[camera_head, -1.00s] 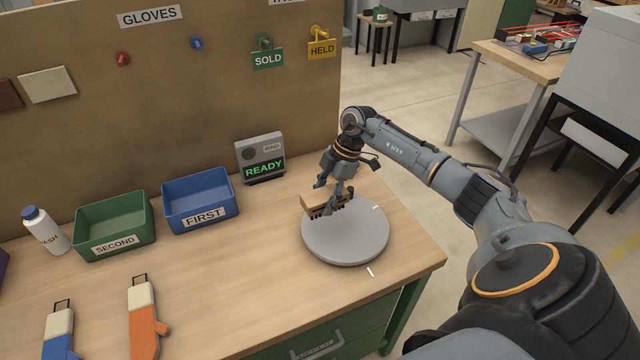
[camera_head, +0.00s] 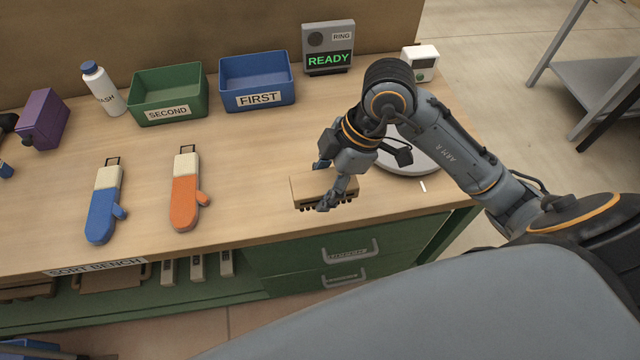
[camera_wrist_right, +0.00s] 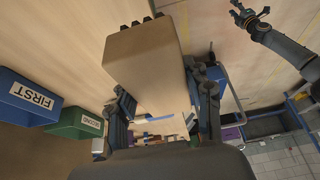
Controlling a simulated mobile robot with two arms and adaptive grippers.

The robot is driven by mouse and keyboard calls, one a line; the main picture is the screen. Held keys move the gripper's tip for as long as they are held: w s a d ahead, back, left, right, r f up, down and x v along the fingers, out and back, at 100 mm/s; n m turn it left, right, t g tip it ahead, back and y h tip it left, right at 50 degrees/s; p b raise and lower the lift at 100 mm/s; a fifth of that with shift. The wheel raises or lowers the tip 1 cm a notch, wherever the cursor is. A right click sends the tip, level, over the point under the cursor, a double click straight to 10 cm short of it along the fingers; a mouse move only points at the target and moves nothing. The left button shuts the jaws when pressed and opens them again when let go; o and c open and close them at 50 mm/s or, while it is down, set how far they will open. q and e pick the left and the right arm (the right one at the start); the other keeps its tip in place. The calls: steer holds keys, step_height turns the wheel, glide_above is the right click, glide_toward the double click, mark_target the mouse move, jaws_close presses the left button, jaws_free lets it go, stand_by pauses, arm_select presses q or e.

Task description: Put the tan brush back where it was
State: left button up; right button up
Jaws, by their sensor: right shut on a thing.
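The tan brush (camera_head: 303,190) is a block with dark bristles on its underside. My right gripper (camera_head: 326,184) is shut on it, one finger on each side, over the bench's front part. I cannot tell whether the bristles touch the bench. In the right wrist view the brush (camera_wrist_right: 146,62) fills the space between the fingers of the right gripper (camera_wrist_right: 160,98). My left gripper (camera_wrist_right: 252,16) shows small at the top right of that view, with its fingers apart and empty. The open shelf (camera_head: 210,292) below the bench top holds several items, partly hidden by its edge.
The round grey plate (camera_head: 408,163) is partly behind my right arm. The blue mitt (camera_head: 104,206) and orange mitt (camera_head: 185,203) lie left of the brush. The green SECOND bin (camera_head: 168,94) and blue FIRST bin (camera_head: 257,80) stand behind. Bench between is clear.

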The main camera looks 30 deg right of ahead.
steer(key=shift+s+a+r, duration=0.15)
steer(key=shift+s+a, duration=0.3)
steer(key=shift+s, duration=0.25)
steer(key=w+d+f, duration=0.1)
steer(key=w+f, duration=0.2)
steer(key=w, duration=0.1)
steer(key=w+d+f+p, duration=0.1)
steer(key=w+d+f, duration=0.1)
steer(key=w+f, duration=0.1)
steer(key=w+d+f+p, duration=0.1)
steer(key=w+d+f, duration=0.1)
steer(key=w, duration=0.3)
steer(key=shift+w+d+f, duration=0.1)
steer(key=shift+f, duration=0.55)
step_height(320, 180, down, 3)
steer(key=shift+w+d+p, duration=0.1)
steer(key=shift+w+p, duration=0.05)
steer(key=shift+p, duration=0.6)
steer(key=shift+f, duration=0.3)
steer(key=shift+f, duration=0.15)
steer(key=o, duration=1.1)
